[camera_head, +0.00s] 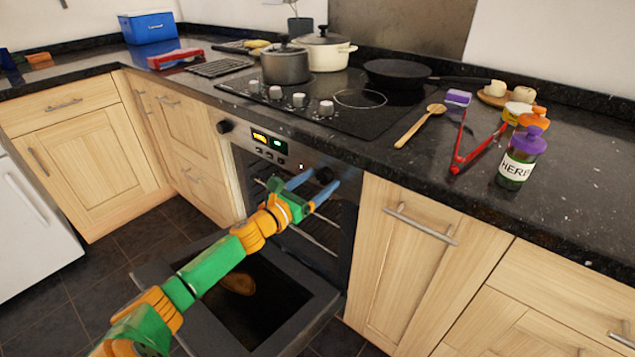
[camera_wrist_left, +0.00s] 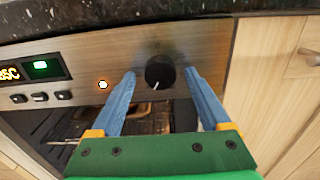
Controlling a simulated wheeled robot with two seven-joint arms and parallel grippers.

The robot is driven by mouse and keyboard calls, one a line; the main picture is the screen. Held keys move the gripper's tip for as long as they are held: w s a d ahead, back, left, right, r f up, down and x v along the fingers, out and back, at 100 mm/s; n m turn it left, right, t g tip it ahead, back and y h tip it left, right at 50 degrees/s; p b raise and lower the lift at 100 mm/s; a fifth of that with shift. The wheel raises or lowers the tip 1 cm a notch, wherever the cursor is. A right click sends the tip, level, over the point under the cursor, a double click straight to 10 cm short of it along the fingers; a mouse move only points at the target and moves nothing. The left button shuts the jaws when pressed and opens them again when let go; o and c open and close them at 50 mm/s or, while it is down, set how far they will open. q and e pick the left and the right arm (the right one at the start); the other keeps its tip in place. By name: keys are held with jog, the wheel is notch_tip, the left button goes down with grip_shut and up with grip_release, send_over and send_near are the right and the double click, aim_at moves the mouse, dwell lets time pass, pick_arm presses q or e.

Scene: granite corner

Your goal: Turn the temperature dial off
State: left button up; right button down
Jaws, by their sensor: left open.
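The temperature dial (camera_wrist_left: 159,72) is a round black knob with a light pointer mark, near the right end of the oven's steel control panel (camera_wrist_left: 95,62). The pointer aims downward, slightly left. My left gripper (camera_wrist_left: 160,85) is open, with its blue fingers on either side of the dial; I cannot tell whether they touch it. In the head view, my left gripper (camera_head: 318,187) is at the panel's right end, and the dial (camera_head: 324,175) shows between its fingers. My right gripper is not in view.
The oven door (camera_head: 305,305) hangs open below my left arm, with something brown lying on it. Another black knob (camera_head: 225,127) is at the panel's left end. The dark countertop (camera_head: 420,180) overhangs above, holding a wooden spoon (camera_head: 420,126), red tongs (camera_head: 478,150) and a herb jar (camera_head: 521,158).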

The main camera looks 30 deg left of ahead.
pick_arm(q)
grip_shut()
